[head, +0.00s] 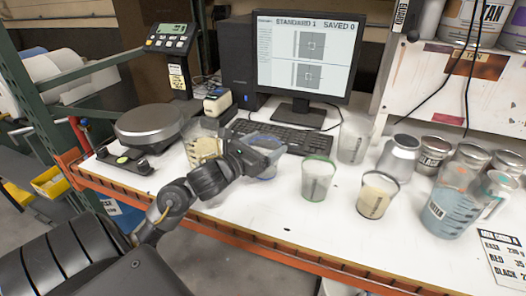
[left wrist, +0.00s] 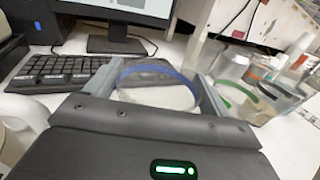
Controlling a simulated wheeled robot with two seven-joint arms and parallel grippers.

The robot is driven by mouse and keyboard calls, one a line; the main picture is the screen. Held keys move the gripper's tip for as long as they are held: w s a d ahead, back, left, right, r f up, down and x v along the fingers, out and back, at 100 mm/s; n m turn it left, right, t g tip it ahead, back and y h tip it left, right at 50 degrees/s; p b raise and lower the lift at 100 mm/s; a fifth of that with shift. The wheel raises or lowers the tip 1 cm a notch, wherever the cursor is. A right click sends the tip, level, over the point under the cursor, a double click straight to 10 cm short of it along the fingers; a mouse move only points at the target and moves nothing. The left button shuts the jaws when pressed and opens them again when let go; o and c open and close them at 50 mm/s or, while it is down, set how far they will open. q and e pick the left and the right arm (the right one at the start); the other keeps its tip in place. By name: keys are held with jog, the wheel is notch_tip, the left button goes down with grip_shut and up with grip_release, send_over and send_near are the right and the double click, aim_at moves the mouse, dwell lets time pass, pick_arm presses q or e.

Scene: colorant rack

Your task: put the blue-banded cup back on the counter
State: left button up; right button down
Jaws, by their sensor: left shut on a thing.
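The blue-banded cup (head: 266,171) is clear with a blue rim, in the middle of the head view, in front of the keyboard. My left gripper (head: 262,154) is shut on it. In the left wrist view its blue band (left wrist: 150,70) shows between the two fingers (left wrist: 160,92), one on each side. The cup looks upright. The arm and gripper hide part of it, and I cannot tell whether its base touches the white counter (head: 250,215). My right gripper is not in view.
A green-rimmed cup (head: 317,180) and a dark-rimmed cup of cream liquid (head: 376,196) stand to the right. A clear cup (head: 354,141) stands behind them. A jug of cream (head: 203,145) is left, beside the scale (head: 150,122). The keyboard (head: 285,135) is behind. The front counter is clear.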

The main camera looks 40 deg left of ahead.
pick_arm(q)
jog(key=shift+f, duration=1.2)
jog(key=o, duration=0.7)
jog(key=shift+r, duration=0.1)
jog(key=shift+o, duration=1.2)
jog(key=shift+s+r, duration=0.15)
jog(key=s, duration=0.3)
jog(key=s+b, duration=0.1)
jog(key=s, duration=0.1)
jog(key=shift+a+f, duration=0.15)
jog(key=shift+f, duration=0.1)
jog(key=s+p, duration=0.2)
jog(key=s, duration=0.1)
jog(key=s+p, duration=0.2)
jog(key=s, duration=0.1)
jog(key=shift+s+a+r+p, duration=0.15)
jog(key=shift+s+p, duration=0.2)
jog(key=shift+p, duration=0.05)
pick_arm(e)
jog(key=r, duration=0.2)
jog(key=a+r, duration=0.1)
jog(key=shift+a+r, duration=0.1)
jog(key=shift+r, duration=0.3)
